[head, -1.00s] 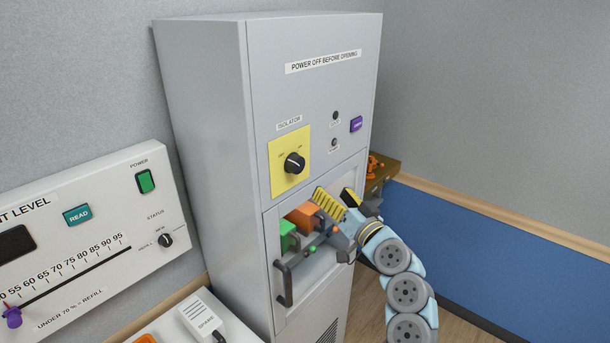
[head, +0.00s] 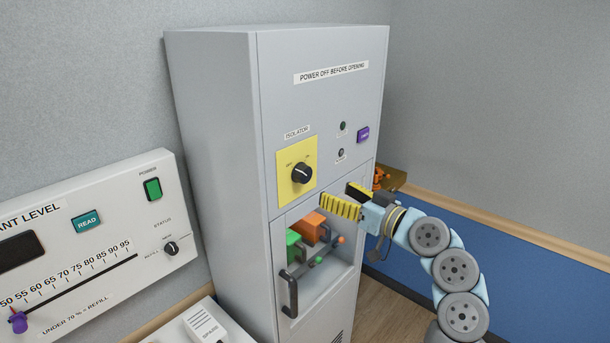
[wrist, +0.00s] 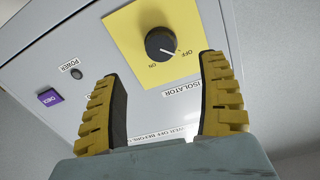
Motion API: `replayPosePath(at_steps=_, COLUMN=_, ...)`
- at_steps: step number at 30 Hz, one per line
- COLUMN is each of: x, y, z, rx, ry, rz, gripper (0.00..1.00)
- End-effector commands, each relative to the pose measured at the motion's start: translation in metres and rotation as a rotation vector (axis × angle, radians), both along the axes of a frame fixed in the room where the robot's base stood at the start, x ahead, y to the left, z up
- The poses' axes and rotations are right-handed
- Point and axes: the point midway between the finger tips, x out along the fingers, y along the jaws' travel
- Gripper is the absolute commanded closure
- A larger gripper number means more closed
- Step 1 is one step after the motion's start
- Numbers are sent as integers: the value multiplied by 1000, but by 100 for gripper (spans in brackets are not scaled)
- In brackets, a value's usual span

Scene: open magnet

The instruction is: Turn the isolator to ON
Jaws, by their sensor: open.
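The isolator is a round black knob (head: 302,173) on a yellow plate (head: 283,190) on the upper front of the grey cabinet. In the wrist view the knob (wrist: 161,44) shows upside down, and its white mark lies by the word OFF; ON is printed beside it. My gripper (head: 338,196) is open and empty, below and to the right of the knob in the head view, with yellow ribbed fingers. In the wrist view the knob shows between and beyond the fingertips (wrist: 160,68), apart from both.
Below the plate is an open recess with a green block (head: 292,240), an orange block (head: 313,228) and a dark handle (head: 289,294). A purple button (head: 363,134) and small lamps sit right of the plate. A white level panel (head: 150,225) stands at left.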

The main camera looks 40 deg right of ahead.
Motion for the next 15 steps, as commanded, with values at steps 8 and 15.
replayPosePath(at_steps=8, x=43, y=4, z=2, rx=1, ry=3, rz=2, gripper=25)
replayPosePath(at_steps=15, x=71, y=6, z=1, rx=2, ry=2, rz=3, gripper=25)
